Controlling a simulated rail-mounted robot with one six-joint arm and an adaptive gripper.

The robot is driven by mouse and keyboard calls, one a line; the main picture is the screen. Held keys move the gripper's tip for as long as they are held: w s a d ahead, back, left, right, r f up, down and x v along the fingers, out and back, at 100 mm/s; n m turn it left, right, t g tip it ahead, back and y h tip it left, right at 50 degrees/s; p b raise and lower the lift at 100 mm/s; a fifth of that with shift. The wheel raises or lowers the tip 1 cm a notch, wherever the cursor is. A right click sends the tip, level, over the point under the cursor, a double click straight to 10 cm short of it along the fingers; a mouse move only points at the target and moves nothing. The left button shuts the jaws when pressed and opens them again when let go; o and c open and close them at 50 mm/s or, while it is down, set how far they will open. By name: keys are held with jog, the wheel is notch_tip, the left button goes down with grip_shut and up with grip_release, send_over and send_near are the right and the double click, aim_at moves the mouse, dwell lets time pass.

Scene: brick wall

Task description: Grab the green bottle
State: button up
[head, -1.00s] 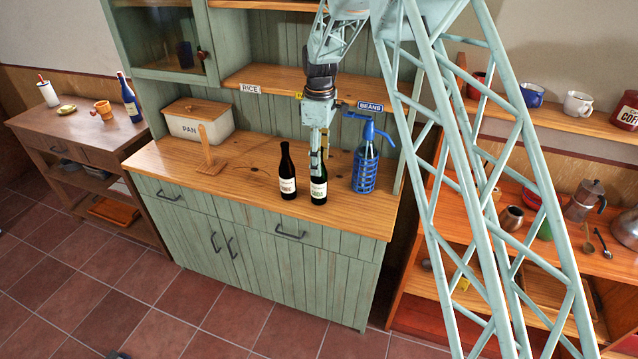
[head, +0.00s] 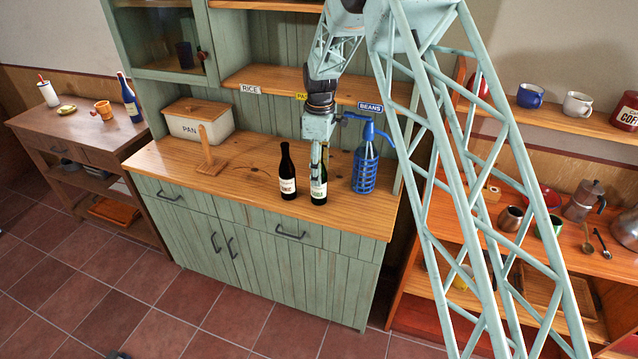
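The green bottle (head: 318,193) stands upright near the front edge of the wooden counter of the green cabinet. It has a pale label, and its upper part is largely hidden by my gripper. My gripper (head: 319,172) points down at the bottle's neck and shoulder. Its fingers overlap the bottle in this view, and I cannot tell whether they touch it or are closed on it.
A dark bottle (head: 287,174) with a pale label stands close to the left. A blue siphon bottle (head: 366,165) stands to the right. A white bin (head: 198,125) and a wooden stand (head: 208,152) are further left. A shelf (head: 300,85) hangs above the counter.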

jog(key=shift+f, duration=0.95)
jog(key=shift+c, duration=0.3)
jog(key=c, duration=1)
jog(key=shift+r, duration=0.25)
jog(key=shift+r, duration=1.6)
jog(key=s+d+b, duration=0.1)
jog(key=s+d, duration=0.1)
jog(key=s, duration=0.5)
jog(key=s+d+r, duration=0.1)
jog(key=s+d, duration=0.2)
jog(key=s, duration=0.5)
jog(key=shift+r+b, duration=0.2)
jog(key=shift+b, duration=0.15)
jog(key=shift+s+d, duration=0.1)
